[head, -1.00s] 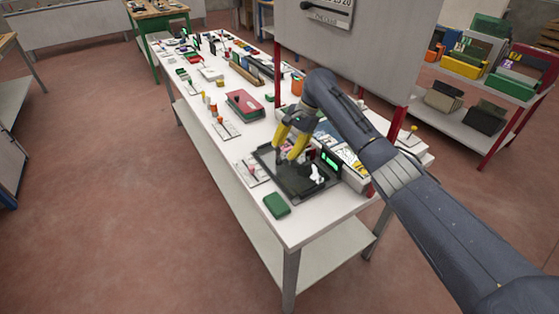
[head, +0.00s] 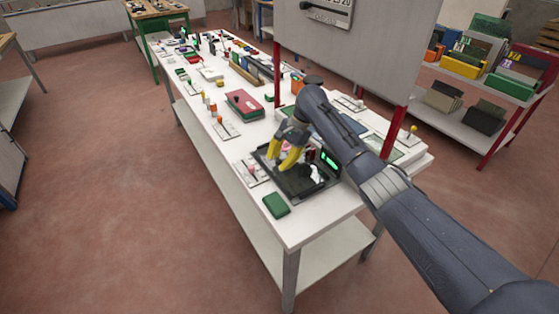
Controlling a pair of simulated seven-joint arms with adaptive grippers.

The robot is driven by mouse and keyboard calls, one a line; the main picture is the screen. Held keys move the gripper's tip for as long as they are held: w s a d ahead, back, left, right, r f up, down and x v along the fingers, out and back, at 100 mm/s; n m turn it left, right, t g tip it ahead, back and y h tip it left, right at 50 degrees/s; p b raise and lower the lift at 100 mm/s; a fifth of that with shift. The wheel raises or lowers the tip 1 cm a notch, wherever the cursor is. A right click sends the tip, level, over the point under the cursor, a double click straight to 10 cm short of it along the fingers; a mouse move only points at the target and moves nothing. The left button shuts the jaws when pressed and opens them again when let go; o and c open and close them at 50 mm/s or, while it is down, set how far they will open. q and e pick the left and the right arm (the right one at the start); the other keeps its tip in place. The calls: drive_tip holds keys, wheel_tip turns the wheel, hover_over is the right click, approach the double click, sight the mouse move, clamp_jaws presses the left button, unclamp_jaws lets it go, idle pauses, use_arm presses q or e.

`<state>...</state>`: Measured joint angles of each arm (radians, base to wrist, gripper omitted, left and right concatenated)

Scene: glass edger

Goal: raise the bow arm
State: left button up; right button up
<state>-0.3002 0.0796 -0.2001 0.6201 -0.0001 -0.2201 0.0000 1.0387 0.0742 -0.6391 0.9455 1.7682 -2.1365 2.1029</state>
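The edger (head: 300,187) is a low black tray-like unit near the front end of the white table, with a lit green display (head: 330,160) at its right. A small white part (head: 315,173) shows inside it. The bow arm cannot be made out clearly; the gripper and forearm cover part of the unit. My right gripper (head: 279,162), with yellow fingers, points down over the left rear of the unit. The fingers look apart, with a small pinkish patch between them; contact cannot be told. My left gripper is not in view.
A green block (head: 276,205) lies in front of the unit. A red case (head: 243,103) and small levers on white plates stand to the left and behind. A grey panel (head: 345,45) on red posts rises at the back right.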

clamp_jaws()
drive_tip(key=shift+r, duration=0.15)
drive_tip(key=shift+w+d+r+g+y, duration=0.15)
drive_tip(key=shift+r+g+y, duration=0.2)
drive_tip(key=shift+r+y, duration=0.4)
drive_tip(key=shift+w+d+r+g+y, duration=0.15)
drive_tip(key=shift+r+g+y, duration=0.35)
drive_tip(key=shift+r, duration=0.5)
drive_tip(key=shift+w+d+r+g+y, duration=0.1)
drive_tip(key=shift+d+r+g+y, duration=0.15)
drive_tip(key=shift+r+y, duration=0.55)
drive_tip(key=shift+w+d+r+g+y, duration=0.1)
drive_tip(key=shift+d+r+g+y, duration=0.05)
drive_tip(key=shift+r+y, duration=0.2)
drive_tip(key=shift+w+d+r+g+y, duration=0.1)
drive_tip(key=shift+d+r+g+y, duration=0.1)
drive_tip(key=shift+r, duration=0.25)
drive_tip(key=shift+w+d+r+y, duration=0.2)
drive_tip(key=shift+d+r+y, duration=0.1)
drive_tip(key=shift+r+y, duration=0.25)
